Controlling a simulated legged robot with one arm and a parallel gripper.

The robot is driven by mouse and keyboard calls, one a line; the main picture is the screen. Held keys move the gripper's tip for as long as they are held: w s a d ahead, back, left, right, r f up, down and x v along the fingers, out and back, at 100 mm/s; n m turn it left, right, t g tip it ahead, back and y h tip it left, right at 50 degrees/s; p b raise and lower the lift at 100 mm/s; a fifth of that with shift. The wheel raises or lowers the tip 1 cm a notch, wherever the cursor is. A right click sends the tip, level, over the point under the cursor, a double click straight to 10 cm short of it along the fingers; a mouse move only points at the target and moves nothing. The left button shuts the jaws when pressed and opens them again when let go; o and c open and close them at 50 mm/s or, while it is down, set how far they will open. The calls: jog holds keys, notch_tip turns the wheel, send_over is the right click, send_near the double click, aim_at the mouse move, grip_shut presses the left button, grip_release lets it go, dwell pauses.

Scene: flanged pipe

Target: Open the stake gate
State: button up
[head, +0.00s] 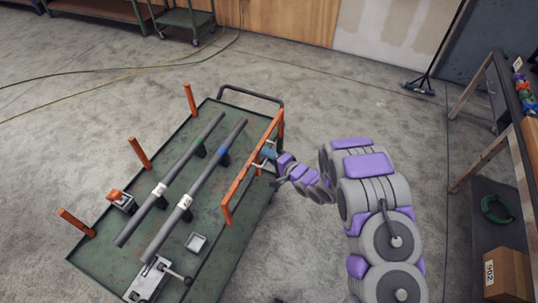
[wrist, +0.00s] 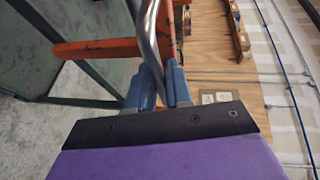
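The stake gate (head: 252,170) is an orange frame standing along the right side of a green cart (head: 88,262). In the wrist view an orange rail of it (wrist: 95,48) runs across the upper left. My gripper (head: 268,153) is at the middle of the gate in the head view. In the wrist view its two blue fingers (wrist: 161,72) lie close on both sides of a curved grey metal bar (wrist: 149,35), which fills the gap between them. The bar's lower end is hidden behind the fingers and wrist.
Two long grey pipes (head: 215,165) lie on the cart, with several orange stakes (head: 140,153) on its left edge. A clamp device (head: 148,282) sits at its near end. A shelf with a cardboard box (head: 507,275) stands right. The floor beyond the cart is mostly clear.

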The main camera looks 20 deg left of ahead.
grip_shut()
jog(key=shift+d+f, duration=0.1)
jog(key=d+f+m+t+y+b, duration=0.1)
jog(key=d+f+y+b, duration=0.1)
jog(key=d+f, duration=0.9)
jog(key=shift+s+f+y+b, duration=0.3)
jog(key=shift+s+f+b, duration=0.15)
jog(key=shift+f, duration=0.35)
dwell(0.6)
